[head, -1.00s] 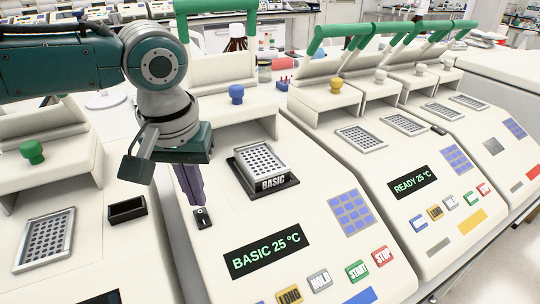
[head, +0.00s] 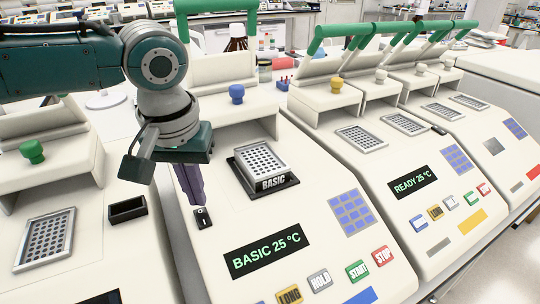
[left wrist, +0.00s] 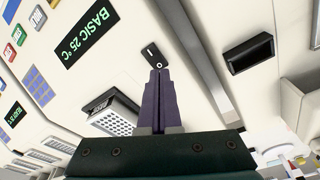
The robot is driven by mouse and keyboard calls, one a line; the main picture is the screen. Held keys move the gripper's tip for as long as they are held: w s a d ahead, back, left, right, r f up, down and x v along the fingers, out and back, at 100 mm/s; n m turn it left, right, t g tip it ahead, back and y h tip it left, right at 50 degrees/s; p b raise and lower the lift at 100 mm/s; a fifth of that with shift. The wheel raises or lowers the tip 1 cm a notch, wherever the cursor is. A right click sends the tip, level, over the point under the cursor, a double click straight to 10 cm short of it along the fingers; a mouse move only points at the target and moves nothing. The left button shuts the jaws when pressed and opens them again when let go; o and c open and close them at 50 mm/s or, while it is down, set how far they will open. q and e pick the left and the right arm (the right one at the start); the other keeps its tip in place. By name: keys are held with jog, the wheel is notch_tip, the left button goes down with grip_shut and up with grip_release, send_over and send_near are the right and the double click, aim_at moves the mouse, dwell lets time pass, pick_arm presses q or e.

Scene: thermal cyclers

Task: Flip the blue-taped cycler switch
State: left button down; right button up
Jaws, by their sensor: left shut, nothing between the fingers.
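The cycler with the blue tape strip (head: 362,297) and a blue lid knob stands in the middle of the head view, its display reading "BASIC 25 °C". Its small black rocker switch (head: 203,217) sits on the left side of the sloped panel. In the left wrist view the switch (left wrist: 153,55) lies just beyond the fingertips. My right gripper is not in view.
A neighbouring cycler with a green knob (head: 32,152) and a black recess (head: 127,210) stands on the left, across a narrow gap. A yellow-taped cycler (head: 472,221) reading "READY 25 °C" stands on the right. The sample block (head: 262,160) is just right of my fingers.

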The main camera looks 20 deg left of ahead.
aim_at(200, 212)
pick_arm(q)
jog(key=shift+f+b, duration=0.5)
jog(key=shift+f, duration=0.4)
dwell(0.4)
notch_tip(200, 212, up, 7)
jog(key=p, duration=0.8)
jog(key=shift+r, duration=0.1)
dwell(0.4)
